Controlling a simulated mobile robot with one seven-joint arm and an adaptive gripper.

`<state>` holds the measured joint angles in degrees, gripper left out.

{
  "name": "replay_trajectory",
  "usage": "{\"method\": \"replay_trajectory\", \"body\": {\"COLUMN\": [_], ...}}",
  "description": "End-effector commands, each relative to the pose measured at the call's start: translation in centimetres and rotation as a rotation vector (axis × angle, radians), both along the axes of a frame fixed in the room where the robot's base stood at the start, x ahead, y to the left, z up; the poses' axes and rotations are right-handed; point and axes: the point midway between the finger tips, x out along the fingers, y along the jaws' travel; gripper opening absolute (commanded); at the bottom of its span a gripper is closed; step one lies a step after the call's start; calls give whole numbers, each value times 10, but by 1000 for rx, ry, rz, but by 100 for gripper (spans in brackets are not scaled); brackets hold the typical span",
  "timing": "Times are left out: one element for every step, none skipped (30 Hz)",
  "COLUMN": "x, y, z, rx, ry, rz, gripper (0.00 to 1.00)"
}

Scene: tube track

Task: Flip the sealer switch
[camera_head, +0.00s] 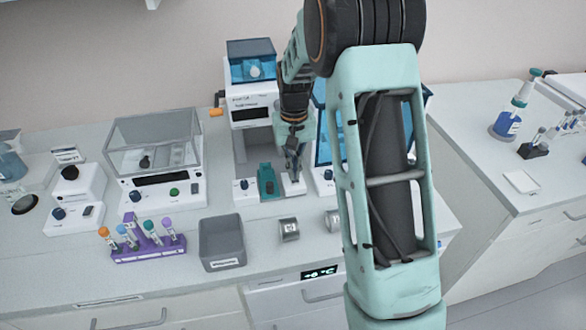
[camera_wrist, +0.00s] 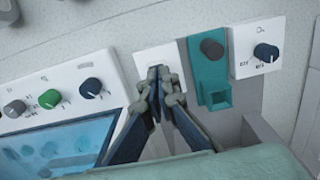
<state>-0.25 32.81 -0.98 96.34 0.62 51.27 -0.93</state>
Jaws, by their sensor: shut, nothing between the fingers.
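The sealer (camera_head: 250,112) is a white upright machine with a blue top, standing at the back middle of the bench. Its base carries a dark knob panel (camera_wrist: 243,62), a teal block (camera_wrist: 211,72) and a small white panel (camera_wrist: 150,55), which is at the base's right end in the head view (camera_head: 293,188). My gripper (camera_wrist: 158,73) is shut and empty, pointing down with its fingertips at this white panel. The fingertips cover the panel's middle, so the switch and its position are hidden. I cannot tell whether they touch it.
A blue-windowed machine (camera_wrist: 75,140) with several knobs stands close beside the white panel. A clear-lidded machine (camera_head: 157,140), purple tube rack (camera_head: 150,253) and grey bin (camera_head: 222,243) are to the left. Metal cylinders (camera_head: 289,229) stand in front. My arm hides part of the bench's right.

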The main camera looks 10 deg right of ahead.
Motion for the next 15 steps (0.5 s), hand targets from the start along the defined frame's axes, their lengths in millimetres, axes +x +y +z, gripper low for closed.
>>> {"method": "replay_trajectory", "body": {"x": [2, 2, 3, 3, 4, 5, 5, 5, 5, 5, 4, 5, 4, 4, 4], "y": [0, 0, 1, 1, 1, 1, 1, 1, 1, 1, 1, 1, 1, 1, 1], "z": [16, 22, 31, 38, 42, 49, 56, 64, 73, 80, 86, 95, 100, 105, 112], "rx": [0, 0, 0, 0, 1, 1, 1, 1, 1, 1, 1, 1, 1, 1, 1], "ry": [-7, -10, -13, -15, -18, -21, -21, -21, -22, -22, -21, -22, -21, -22, -20], "rz": [0, 0, 1, 1, 1, 1, 1, 1, 1, 1, 1, 1, 1, 1, 1], "gripper": [0, 0, 0, 0, 0, 0, 0, 0, 0, 0, 0, 0, 0, 0, 0]}}
